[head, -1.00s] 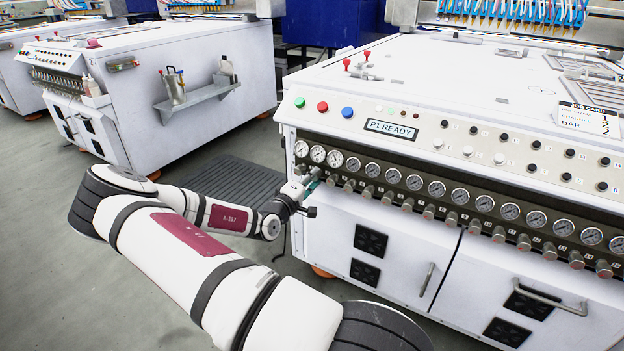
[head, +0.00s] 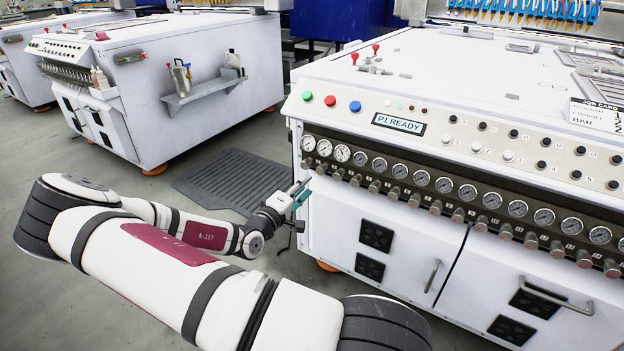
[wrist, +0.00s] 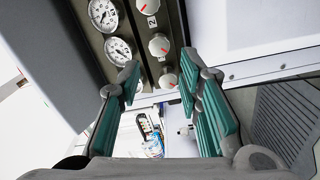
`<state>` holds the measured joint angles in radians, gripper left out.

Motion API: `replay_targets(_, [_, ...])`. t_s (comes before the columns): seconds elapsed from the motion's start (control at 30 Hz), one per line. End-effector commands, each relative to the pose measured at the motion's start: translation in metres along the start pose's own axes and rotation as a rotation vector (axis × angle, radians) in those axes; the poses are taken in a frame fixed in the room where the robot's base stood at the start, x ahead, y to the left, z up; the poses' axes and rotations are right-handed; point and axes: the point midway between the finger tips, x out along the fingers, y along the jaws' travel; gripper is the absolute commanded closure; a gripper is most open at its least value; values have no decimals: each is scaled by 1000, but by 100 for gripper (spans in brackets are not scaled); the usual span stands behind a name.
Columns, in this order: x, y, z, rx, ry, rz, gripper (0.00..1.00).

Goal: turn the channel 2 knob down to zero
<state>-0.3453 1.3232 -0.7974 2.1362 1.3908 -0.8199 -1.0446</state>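In the wrist view, a row of pale round knobs with red pointer marks runs down the dark panel. The middle knob (wrist: 159,45) seems to be channel 2, second from the panel's end; a numeral like 2 (wrist: 152,21) is printed above it. Its red mark slants; the exact setting is too small to read. A white gauge (wrist: 118,50) sits beside it. My gripper (wrist: 168,82) is open and empty, teal pads apart, with the end knob (wrist: 168,80) showing between the fingertips. In the head view my gripper (head: 301,188) is left of the knob row, apparently clear of it.
More dark gauges (head: 467,193) and knobs continue right along the panel (head: 411,166). Coloured buttons (head: 330,100) and a P1 READY display (head: 398,123) sit above. Cabinet doors with handles (head: 432,275) are below. Open floor and a dark mat (head: 232,183) lie left.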

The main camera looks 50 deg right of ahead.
Motion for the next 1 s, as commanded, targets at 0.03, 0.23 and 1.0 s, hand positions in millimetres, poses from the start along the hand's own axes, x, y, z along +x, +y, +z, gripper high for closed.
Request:
replay_targets(0.03, [-10, 0, -1, 0, 2, -2, 68])
replay_targets(0.23, [-30, 0, 0, 1, 0, -2, 68])
replay_targets(1.0, [-35, -3, 0, 12, -7, -25, 68])
